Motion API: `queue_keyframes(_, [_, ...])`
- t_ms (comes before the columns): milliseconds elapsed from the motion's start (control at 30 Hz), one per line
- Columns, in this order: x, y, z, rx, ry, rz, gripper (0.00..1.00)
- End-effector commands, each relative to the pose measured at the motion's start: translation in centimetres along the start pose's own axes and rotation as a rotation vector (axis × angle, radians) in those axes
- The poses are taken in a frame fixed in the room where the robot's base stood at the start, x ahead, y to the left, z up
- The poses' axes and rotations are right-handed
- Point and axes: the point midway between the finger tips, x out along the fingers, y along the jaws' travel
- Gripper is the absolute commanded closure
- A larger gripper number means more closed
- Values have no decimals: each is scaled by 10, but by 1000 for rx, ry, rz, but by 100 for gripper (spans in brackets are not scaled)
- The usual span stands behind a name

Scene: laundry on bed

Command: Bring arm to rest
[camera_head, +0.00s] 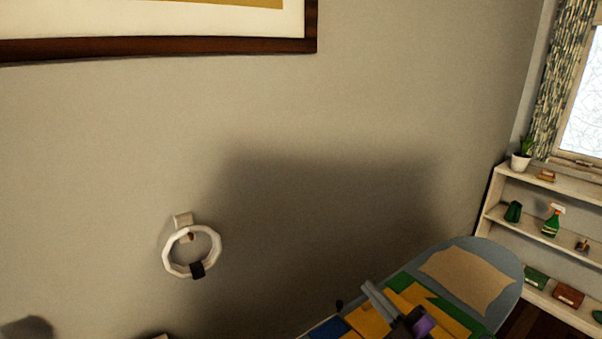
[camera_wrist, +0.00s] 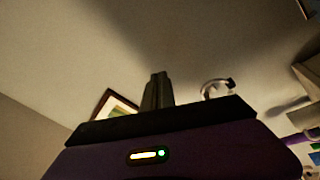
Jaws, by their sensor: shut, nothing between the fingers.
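My gripper (camera_head: 372,292) shows at the bottom of the head view, in front of the bed. Its grey fingers point up and to the left, with a dark and purple body behind them. In the wrist view the fingers of my gripper (camera_wrist: 157,78) stand upright side by side, closed together with nothing held. Most of my arm is outside the head view.
A bed (camera_head: 484,254) with a colourful cover and a beige pillow (camera_head: 465,278) is at lower right. A white ring (camera_head: 170,254) hangs on the wall. A white shelf (camera_head: 548,183) with small items stands at right. A framed picture (camera_head: 200,45) hangs above.

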Motion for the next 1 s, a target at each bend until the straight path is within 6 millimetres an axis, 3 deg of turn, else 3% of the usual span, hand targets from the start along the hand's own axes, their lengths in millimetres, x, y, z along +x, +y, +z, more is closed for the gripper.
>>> queue_keyframes(100, [-21,17,-17,29,-24,138,100])
queue_keyframes(300, [-68,20,-42,120,-84,299,100])
queue_keyframes(600, [-169,-6,-85,337,-242,462,100])
queue_keyframes(1000, [-294,-44,-154,626,-479,492,100])
